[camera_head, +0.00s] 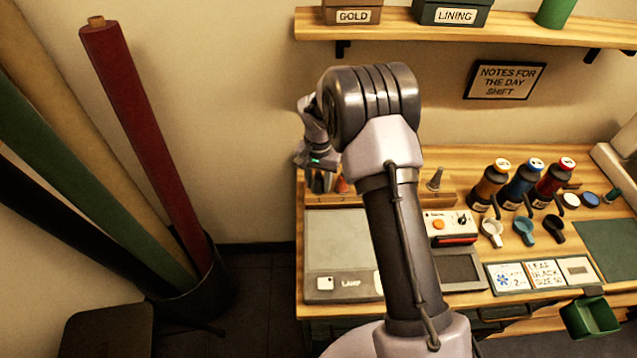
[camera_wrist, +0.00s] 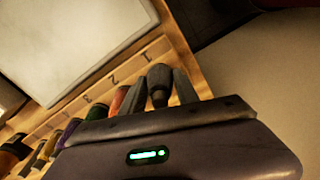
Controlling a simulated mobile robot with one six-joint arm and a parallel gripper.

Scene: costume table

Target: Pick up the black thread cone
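My gripper (camera_wrist: 160,90) is low over the left end of the cone rack. In the wrist view its two grey fingers stand on either side of a dark thread cone (camera_wrist: 159,76), which looks black or dark grey. I cannot tell whether the fingers touch it. In the head view my gripper (camera_head: 319,181) hides that cone. An orange-red cone (camera_wrist: 117,100) stands beside it in the wrist view, and shows just right of the gripper in the head view (camera_head: 341,185).
The wooden rack (camera_wrist: 90,88) has numbered places and more coloured cones. A grey cone (camera_head: 435,180) stands right of my arm. A pale lamp panel (camera_head: 335,240) lies in front. Dark bottles (camera_head: 523,184) stand right. Fabric rolls (camera_head: 145,130) lean at left, off the table.

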